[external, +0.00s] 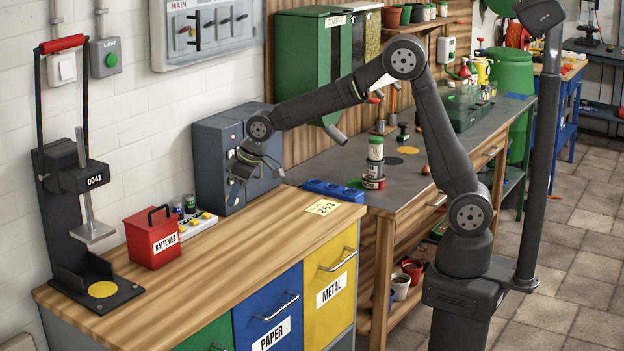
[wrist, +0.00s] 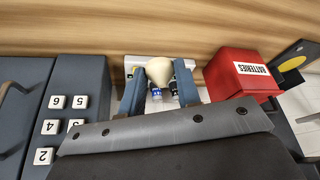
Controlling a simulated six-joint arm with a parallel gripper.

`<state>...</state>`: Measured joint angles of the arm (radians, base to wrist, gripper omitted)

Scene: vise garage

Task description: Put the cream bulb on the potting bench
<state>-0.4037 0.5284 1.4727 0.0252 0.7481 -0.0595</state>
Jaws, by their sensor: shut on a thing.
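The cream bulb (wrist: 159,70) is in the wrist view, between the two fingers of my gripper (wrist: 160,84). My gripper is shut on it, with the bulb's rounded cream part showing past the fingers. In the external view my gripper (external: 240,182) is in front of the grey-blue cabinet, above the back of the wooden counter. I cannot make out the bulb there. The potting bench (external: 335,162) has a dark grey top and stands right of the wooden counter, behind my arm.
A red batteries box (external: 152,238) and a tray with batteries (external: 196,222) are on the wooden counter (external: 240,260). A blue block (external: 332,190) lies near the counter's right end.

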